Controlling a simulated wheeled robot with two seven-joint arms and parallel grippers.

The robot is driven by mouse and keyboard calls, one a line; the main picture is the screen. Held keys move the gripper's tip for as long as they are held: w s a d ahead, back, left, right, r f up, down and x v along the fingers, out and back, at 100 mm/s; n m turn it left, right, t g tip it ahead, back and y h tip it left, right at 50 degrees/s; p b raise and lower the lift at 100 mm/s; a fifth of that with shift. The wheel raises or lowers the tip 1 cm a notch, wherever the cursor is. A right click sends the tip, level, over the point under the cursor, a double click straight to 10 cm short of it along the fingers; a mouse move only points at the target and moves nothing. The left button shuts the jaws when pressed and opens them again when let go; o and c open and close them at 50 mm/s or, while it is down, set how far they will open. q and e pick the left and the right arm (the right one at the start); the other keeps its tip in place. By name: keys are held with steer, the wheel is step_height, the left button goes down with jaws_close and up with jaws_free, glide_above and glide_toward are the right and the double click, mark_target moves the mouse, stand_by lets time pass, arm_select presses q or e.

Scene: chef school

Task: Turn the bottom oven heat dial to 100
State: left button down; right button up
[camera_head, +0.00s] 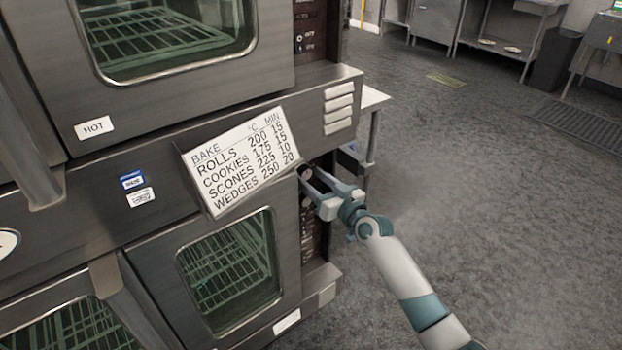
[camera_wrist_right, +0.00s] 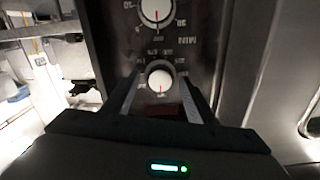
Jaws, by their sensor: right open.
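The bottom oven's control panel (camera_head: 308,229) is a dark narrow strip right of its door. In the right wrist view, a round white dial (camera_wrist_right: 160,78) with a red mark pointing down in the picture sits between my fingers. The small numbers around it are too blurred to read. A second, larger white dial (camera_wrist_right: 156,9) with minute markings is at the top of that view. My right gripper (camera_head: 312,187) is open at the panel, and its fingers (camera_wrist_right: 162,98) lie on either side of the smaller dial. Contact cannot be told. My left gripper is not in view.
A tilted bake chart (camera_head: 240,160) hangs on the oven front, just left of my right gripper. The bottom oven door (camera_head: 150,265) is shut. A small metal table (camera_head: 372,98) stands behind the oven. The grey floor (camera_head: 470,200) on the right is clear.

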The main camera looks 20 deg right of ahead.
steer(key=shift+c, duration=0.7)
steer(key=c, duration=0.9)
steer(key=shift+c, duration=0.2)
